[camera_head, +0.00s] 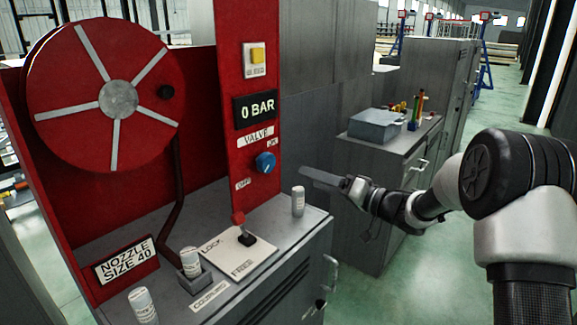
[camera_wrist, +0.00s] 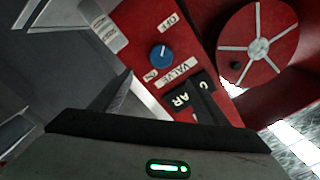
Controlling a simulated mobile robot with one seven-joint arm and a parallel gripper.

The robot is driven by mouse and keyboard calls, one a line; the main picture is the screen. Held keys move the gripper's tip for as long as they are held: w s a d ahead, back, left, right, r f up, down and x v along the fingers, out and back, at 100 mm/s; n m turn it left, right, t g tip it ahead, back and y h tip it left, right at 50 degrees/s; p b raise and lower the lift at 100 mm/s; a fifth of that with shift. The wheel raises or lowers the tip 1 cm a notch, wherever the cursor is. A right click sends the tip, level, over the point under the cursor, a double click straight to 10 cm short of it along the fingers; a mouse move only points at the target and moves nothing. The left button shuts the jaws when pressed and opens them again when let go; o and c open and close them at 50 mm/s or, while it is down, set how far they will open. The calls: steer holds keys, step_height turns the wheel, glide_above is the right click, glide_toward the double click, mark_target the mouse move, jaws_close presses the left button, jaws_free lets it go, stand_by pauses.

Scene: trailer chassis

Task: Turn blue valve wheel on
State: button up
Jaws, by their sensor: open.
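The blue valve wheel (camera_head: 264,163) is a small round knob on the upright red panel (camera_head: 232,80). An ON label is above it at the right and an OFF label is below it at the left. In the wrist view the blue wheel (camera_wrist: 161,55) shows turned about, ahead of my gripper. My gripper (camera_head: 305,175) is to the right of the wheel in the head view, apart from it and holding nothing. Its fingers are seen nearly edge-on there. The display (camera_head: 255,108) above the wheel reads 0 BAR.
A lever (camera_head: 246,237) with a red knob and a white bottle (camera_head: 298,201) stand on the cabinet top below the panel. A red hose reel (camera_head: 105,95) is at the left. A grey cabinet with a box (camera_head: 376,126) stands behind my arm.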

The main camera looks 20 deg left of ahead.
mark_target(270, 162)
steer(key=b+x, duration=0.1)
steer(key=x, duration=1.6)
steer(key=shift+a+r, duration=0.1)
steer(key=shift+a, duration=0.1)
steer(key=shift+c, duration=0.3)
steer(key=c, duration=1)
